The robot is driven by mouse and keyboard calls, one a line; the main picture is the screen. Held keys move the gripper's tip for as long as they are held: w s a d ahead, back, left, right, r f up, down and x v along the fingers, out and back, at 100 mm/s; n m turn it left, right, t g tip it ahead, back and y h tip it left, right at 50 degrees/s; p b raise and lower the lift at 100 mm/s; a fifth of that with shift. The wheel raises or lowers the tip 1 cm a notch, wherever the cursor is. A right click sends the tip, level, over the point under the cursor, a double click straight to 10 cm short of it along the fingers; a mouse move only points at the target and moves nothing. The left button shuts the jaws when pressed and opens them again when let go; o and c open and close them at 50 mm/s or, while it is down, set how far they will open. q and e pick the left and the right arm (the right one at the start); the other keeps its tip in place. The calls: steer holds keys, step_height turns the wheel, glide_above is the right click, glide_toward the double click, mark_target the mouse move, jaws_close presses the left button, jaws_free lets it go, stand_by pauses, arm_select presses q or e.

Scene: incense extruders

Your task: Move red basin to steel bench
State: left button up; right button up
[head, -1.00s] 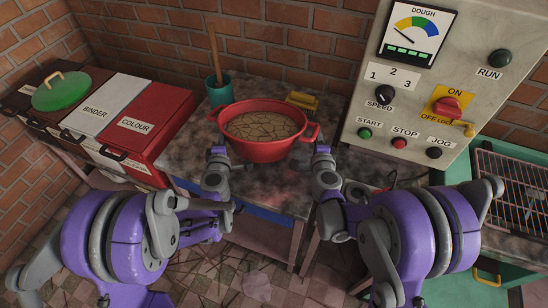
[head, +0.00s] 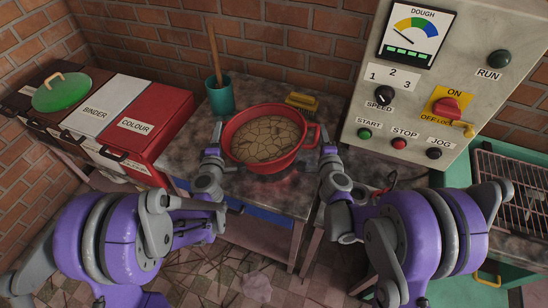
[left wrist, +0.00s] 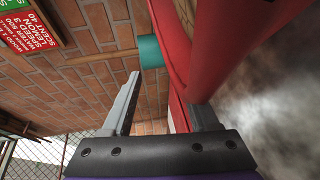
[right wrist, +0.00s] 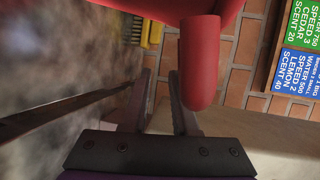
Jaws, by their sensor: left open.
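The red basin (head: 268,163) holds a cracked brown mass and is tilted toward me, over the mottled grey bench top (head: 188,158). Whether its base touches the bench is unclear. My left gripper (head: 213,140) is at its left side. In the left wrist view, its fingers (left wrist: 163,110) are wide apart, the right one close against the red wall. My right gripper (head: 328,150) is at the right handle (head: 315,133). In the right wrist view, that red handle (right wrist: 200,70) overlaps the right finger, and a narrow gap shows between the fingers (right wrist: 162,105); a hold is unclear.
A teal pot (head: 220,98) with a wooden stick and a yellow brush (head: 301,101) stand behind the basin. Labelled bins (head: 135,124) are at left. A control panel (head: 430,80) rises at right, beside a green unit with a wire rack (head: 510,188).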

steer(key=o, duration=0.4)
steer(key=shift+o, duration=0.2)
arm_select(q)
steer(key=o, duration=0.4)
arm_select(e)
steer(key=o, duration=0.5)
steer(key=shift+c, duration=0.2)
arm_select(q)
steer(key=s+r, duration=0.2)
steer(key=s, duration=0.9)
steer(key=shift+s, duration=0.4)
arm_select(e)
steer(key=shift+s, duration=0.1)
